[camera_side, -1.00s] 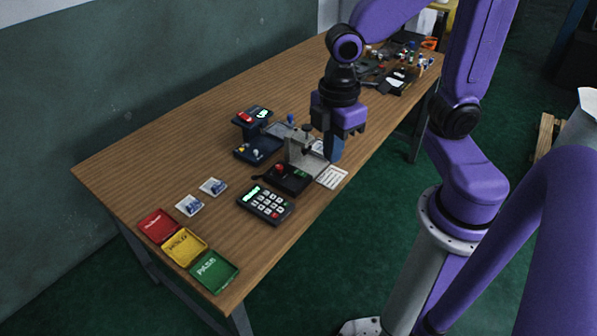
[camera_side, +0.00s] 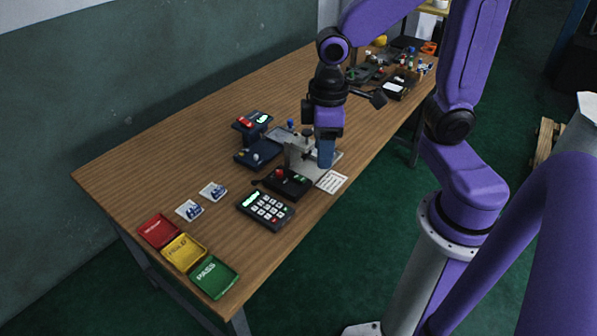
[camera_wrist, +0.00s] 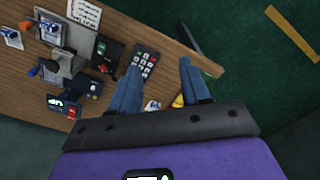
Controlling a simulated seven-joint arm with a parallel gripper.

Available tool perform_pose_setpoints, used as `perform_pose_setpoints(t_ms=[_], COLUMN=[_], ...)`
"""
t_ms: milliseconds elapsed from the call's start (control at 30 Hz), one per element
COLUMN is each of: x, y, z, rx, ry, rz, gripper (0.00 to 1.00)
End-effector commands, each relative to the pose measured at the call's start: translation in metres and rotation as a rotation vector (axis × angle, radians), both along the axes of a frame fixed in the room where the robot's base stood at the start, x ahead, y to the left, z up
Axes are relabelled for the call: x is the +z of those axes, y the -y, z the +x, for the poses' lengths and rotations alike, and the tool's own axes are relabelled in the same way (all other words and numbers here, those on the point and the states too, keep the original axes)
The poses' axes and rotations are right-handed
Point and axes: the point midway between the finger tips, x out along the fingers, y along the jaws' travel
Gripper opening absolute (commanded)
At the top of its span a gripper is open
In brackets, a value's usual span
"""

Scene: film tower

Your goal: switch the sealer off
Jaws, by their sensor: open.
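A black box (camera_side: 287,184) with a red button (camera_side: 279,173) and a small green part (camera_side: 299,178) lies in front of a grey metal fixture (camera_side: 297,152). I cannot tell for sure which device is the sealer. The box also shows in the wrist view (camera_wrist: 106,56), left of the fingers. My gripper (camera_side: 326,164) points down, with blue fingers beside the fixture, on its right. In the wrist view my gripper (camera_wrist: 161,66) has its fingers apart and nothing between them.
A keypad (camera_side: 265,210) lies nearer the front left. A white card (camera_side: 332,181) lies at the right table edge. Red (camera_side: 158,230), yellow (camera_side: 184,252) and green (camera_side: 214,277) trays line the near end.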

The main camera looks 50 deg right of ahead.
Motion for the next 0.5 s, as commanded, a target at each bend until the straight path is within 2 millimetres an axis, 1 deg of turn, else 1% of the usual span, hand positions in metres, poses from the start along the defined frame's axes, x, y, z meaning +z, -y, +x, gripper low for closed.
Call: perform_pose_setpoints(t_ms=[33,200,267,400,500], x=[-0.004,-0.016,-0.021,-0.034,-0.043], y=[0.005,0.024,0.034,0.060,0.081], z=[0.015,0.060,0.075,0.107,0.125], rx=[-0.057,-0.227,-0.287,-0.427,-0.517], ry=[-0.004,-0.008,-0.010,-0.013,-0.015], rz=[-0.003,-0.005,-0.006,-0.007,-0.008], gripper=[0.47,0.47,0.47,0.47,0.47])
